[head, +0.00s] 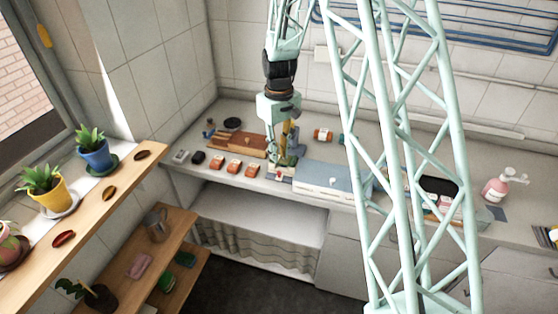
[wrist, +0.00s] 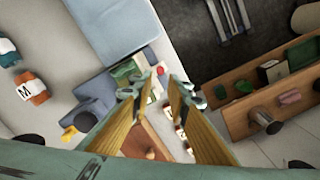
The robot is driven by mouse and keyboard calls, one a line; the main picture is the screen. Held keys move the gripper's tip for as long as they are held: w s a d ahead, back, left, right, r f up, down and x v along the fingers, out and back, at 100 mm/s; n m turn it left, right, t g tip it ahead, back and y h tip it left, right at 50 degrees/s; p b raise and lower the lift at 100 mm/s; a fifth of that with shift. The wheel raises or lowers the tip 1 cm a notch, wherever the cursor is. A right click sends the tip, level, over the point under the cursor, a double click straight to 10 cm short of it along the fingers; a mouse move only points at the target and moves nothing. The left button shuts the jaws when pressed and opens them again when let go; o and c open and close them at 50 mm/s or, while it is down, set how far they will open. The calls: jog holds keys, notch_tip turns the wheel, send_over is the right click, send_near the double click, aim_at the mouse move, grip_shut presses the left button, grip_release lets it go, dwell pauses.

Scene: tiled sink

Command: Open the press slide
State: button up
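What looks like the press (wrist: 95,96) is a small blue-grey unit on the counter, with green parts and a white front bearing a small red dot. In the head view its white front (head: 279,174) shows just below my gripper, near the counter's front edge. I cannot make out the slide as a separate part or tell its position. My gripper (head: 287,155) points down at the press. In the wrist view my gripper (wrist: 160,95) has its two yellow fingers spread, with nothing visibly held between them. The fingers hide part of the unit; contact is unclear.
A blue-grey panel (head: 325,177) lies right of the press. A wooden board (head: 237,145) and several orange-brown blocks (head: 234,166) lie to the left. A pink bottle (head: 497,187) is far right. Plants line the window shelf (head: 88,207).

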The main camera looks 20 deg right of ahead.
notch_tip(320, 180, up, 4)
jog(key=shift+f, duration=0.1)
dwell(0.9)
jog(key=s+a+r+m+t+b, duration=0.1)
jog(key=s+a+r+b, duration=0.2)
jog(key=s+r, duration=0.7)
jog(key=s+a+r+m+t+b, duration=0.1)
jog(key=s+a+r+b, duration=0.1)
jog(key=s+r, duration=0.8)
jog(key=s+a+t+b, duration=0.1)
jog(key=s+b, duration=0.1)
jog(key=s, duration=1.1)
jog(key=s+a+r+m+t+b, duration=0.1)
jog(key=s+a+b, duration=0.1)
jog(key=s, duration=1.1)
jog(key=shift+s+b, duration=0.3)
jog(key=shift+b, duration=0.25)
jog(key=shift+a+r, duration=0.1)
dwell(1.0)
